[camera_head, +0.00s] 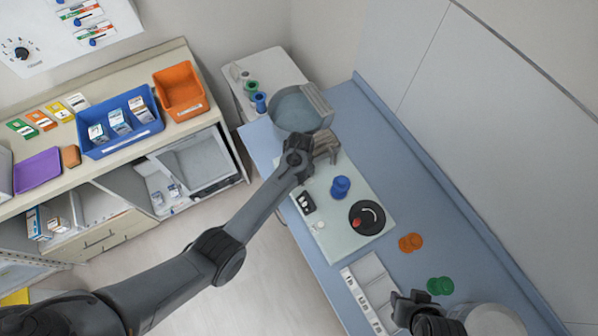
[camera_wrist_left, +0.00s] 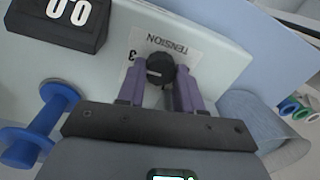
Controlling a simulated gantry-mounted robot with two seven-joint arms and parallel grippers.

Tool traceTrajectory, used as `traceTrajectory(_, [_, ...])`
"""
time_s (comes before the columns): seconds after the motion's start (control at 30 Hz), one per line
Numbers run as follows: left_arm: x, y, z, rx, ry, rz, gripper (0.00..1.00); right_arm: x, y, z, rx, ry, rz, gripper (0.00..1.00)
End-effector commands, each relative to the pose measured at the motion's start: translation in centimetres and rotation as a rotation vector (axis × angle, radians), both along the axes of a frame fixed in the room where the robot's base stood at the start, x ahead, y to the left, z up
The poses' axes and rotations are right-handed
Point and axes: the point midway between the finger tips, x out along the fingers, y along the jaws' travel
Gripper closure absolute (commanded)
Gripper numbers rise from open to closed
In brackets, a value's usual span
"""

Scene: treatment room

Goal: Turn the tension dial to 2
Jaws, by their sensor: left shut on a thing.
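The tension dial (camera_wrist_left: 160,68) is a round black knob on a pale label with the word TENSION, upside down in the left wrist view. A digit 3 shows on the label; the other digits are hidden. My left gripper (camera_wrist_left: 159,88) is shut on the dial, one purple finger on each side. I cannot read where the dial points. In the head view my left gripper (camera_head: 325,150) is at the far end of the pale board (camera_head: 325,245) and hides the dial. My right gripper (camera_head: 418,308) is at the bottom; its jaws are unclear.
A black counter (camera_wrist_left: 68,18) reading 00 and a blue spool (camera_wrist_left: 35,122) stand near the dial. A grey-blue basin (camera_head: 290,108) is just behind my left gripper. A black disc (camera_head: 367,218), an orange spool (camera_head: 411,243) and a green spool (camera_head: 440,286) are nearer.

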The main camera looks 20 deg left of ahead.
Motion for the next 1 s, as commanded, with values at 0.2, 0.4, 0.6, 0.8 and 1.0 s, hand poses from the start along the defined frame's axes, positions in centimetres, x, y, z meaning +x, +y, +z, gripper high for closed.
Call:
traceTrajectory(0.2, [0.0,0.0,0.2,-0.001,0.002,0.093,0.95,0.0,0.1,0.8,0.005,0.000,-0.004,0.57])
traceTrajectory(0.4, [0.0,0.0,0.3,-0.001,0.002,0.251,0.95,0.0,0.2,1.7,0.009,0.000,-0.006,0.57])
traceTrajectory(0.6, [0.1,0.0,0.2,-0.001,0.002,0.440,0.95,0.0,0.2,2.5,0.009,0.000,-0.006,0.57])
traceTrajectory(0.8, [0.1,0.1,0.1,-0.001,0.001,0.627,0.95,0.0,0.2,3.0,0.008,0.000,-0.006,0.57])
traceTrajectory(1.0, [0.1,0.1,0.1,-0.001,0.000,0.794,0.95,0.0,0.1,3.2,0.003,0.000,-0.002,0.57])
